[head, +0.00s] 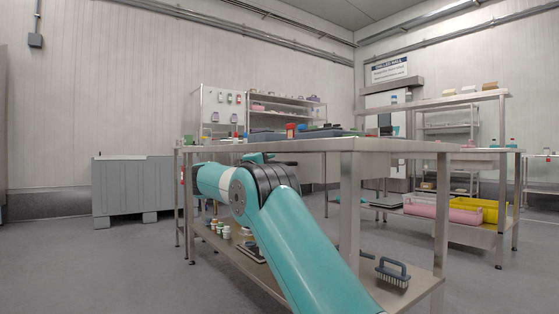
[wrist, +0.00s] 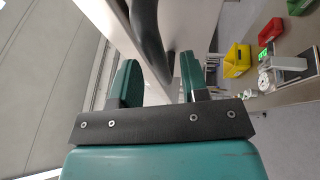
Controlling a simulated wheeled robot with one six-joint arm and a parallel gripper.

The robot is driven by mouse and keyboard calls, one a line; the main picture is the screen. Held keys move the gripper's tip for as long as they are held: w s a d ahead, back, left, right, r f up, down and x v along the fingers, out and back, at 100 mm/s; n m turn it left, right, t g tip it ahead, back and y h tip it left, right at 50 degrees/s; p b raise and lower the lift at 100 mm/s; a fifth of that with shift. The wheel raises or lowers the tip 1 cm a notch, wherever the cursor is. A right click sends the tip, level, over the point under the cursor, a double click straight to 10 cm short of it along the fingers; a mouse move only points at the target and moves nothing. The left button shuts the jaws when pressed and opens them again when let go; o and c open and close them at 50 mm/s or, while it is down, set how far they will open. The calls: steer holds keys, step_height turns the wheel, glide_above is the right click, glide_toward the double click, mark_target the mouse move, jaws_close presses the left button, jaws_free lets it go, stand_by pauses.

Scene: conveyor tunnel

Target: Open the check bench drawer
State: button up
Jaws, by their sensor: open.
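In the wrist view my gripper (wrist: 157,68) is open, with one green-and-black finger on each side of a dark bar-like handle (wrist: 148,38). The handle runs along a pale drawer front (wrist: 198,22), and its near end shows between the fingers. No finger clearly presses on it, and I cannot tell how deep it sits between them. In the head view the steel check bench (head: 400,145) stands ahead, with my teal arm reaching in at its near side. The drawer and the fingertips are hidden there, so I cannot tell from that view how far the drawer stands out.
A lower shelf under the bench holds a brush (head: 393,271) and several small jars. A grey bin (head: 132,188) stands to the left. A rack at right holds pink (head: 430,208) and yellow (head: 492,211) crates. Floor at left is clear. The wrist view shows a scale (wrist: 275,72) beyond the fingers.

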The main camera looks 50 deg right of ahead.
steer(key=shift+x, duration=0.9)
steer(key=shift+c, duration=0.4)
jaws_close()
